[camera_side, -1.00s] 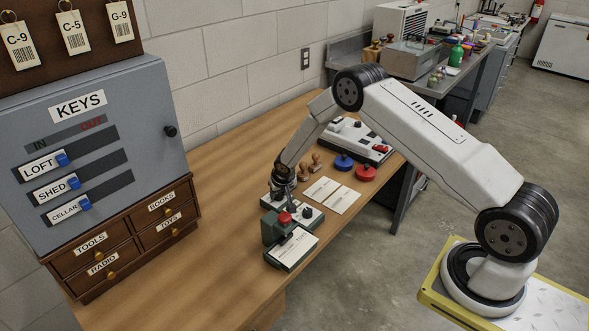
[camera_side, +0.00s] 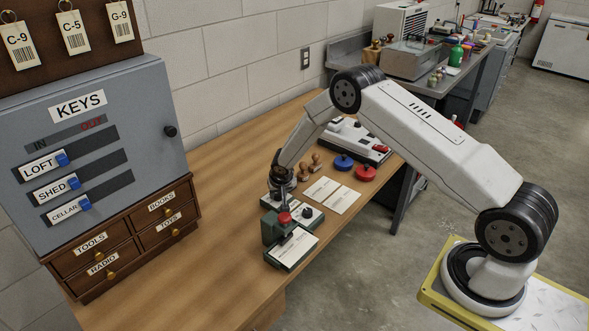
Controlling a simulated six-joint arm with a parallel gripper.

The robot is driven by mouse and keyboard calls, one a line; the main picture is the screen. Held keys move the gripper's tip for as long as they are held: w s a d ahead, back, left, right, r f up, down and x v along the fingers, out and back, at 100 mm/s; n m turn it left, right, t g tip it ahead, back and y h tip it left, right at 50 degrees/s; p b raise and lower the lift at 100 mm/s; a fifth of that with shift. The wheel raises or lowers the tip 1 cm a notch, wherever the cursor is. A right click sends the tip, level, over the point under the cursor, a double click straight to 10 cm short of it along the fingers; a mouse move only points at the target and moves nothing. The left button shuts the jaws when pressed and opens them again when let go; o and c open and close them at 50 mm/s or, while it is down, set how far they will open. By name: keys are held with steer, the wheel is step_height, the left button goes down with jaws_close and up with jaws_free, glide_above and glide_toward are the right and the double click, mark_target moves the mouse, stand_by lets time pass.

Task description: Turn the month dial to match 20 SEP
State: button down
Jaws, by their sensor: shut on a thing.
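The date device (camera_side: 262,232) is a green machine near the front edge of the wooden table, with a red knob (camera_side: 284,218) on top and a white card at its front. Its pale top plate carries small black dials; one dial (camera_side: 306,213) shows to the right. My gripper (camera_side: 279,197) points down at the back left of this plate, shut on a dial there. The gripped dial is mostly hidden by the fingers, and its lettering and setting are too small to read.
The grey key cabinet (camera_side: 100,150) stands on small drawers at left. Bare table lies between cabinet and device.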

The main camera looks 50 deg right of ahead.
steer(key=shift+c, duration=1.4)
jaws_free()
steer(key=shift+r, duration=0.1)
steer(key=v, duration=0.7)
steer(key=shift+r, duration=0.3)
steer(key=shift+s+a, duration=0.1)
